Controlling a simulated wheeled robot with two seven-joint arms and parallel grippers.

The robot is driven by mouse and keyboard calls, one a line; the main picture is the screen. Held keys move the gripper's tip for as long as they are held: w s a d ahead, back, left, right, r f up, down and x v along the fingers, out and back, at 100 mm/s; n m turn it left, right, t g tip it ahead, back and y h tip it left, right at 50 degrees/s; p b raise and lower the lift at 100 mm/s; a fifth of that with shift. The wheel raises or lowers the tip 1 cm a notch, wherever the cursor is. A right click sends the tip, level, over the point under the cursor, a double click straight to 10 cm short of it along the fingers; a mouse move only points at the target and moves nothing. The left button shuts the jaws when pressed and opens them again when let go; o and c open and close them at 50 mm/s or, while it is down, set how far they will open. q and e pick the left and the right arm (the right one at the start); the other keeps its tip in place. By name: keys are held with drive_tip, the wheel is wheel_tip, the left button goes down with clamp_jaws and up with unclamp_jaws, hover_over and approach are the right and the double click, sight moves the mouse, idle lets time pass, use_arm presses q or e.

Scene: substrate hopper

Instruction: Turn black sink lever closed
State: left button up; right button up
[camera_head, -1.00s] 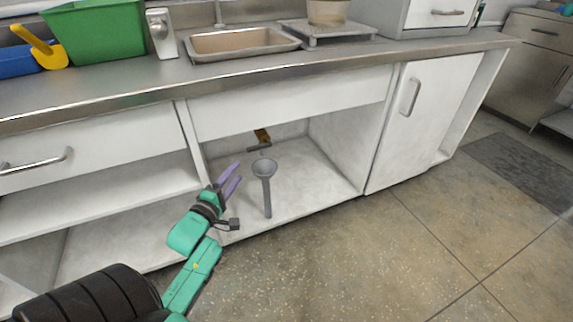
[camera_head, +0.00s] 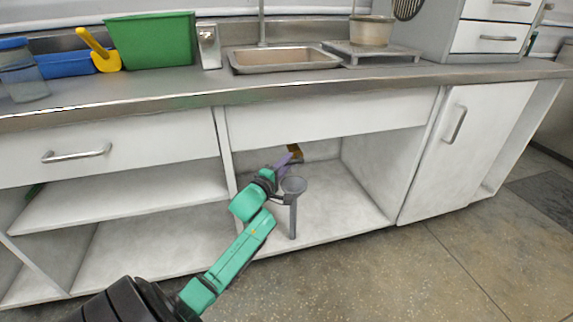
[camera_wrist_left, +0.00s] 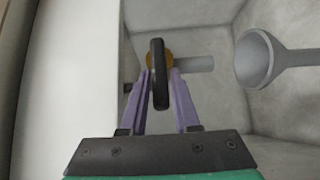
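In the head view the left gripper (camera_head: 288,160) reaches into the open cabinet under the sink, at the brass valve (camera_head: 295,151); the lever is hidden there. My right gripper is not in view.
A grey funnel-topped drain pipe (camera_head: 293,187) stands in the cabinet right of the left gripper; it also shows in the wrist view (camera_wrist_left: 258,60). A cabinet divider (camera_head: 224,142) is close on the left. The sink (camera_head: 285,58) is above. The cabinet floor to the right is clear.

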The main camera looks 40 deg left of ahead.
use_arm(q)
clamp_jaws()
drive_tip(key=shift+f, duration=0.1)
idle(1.1)
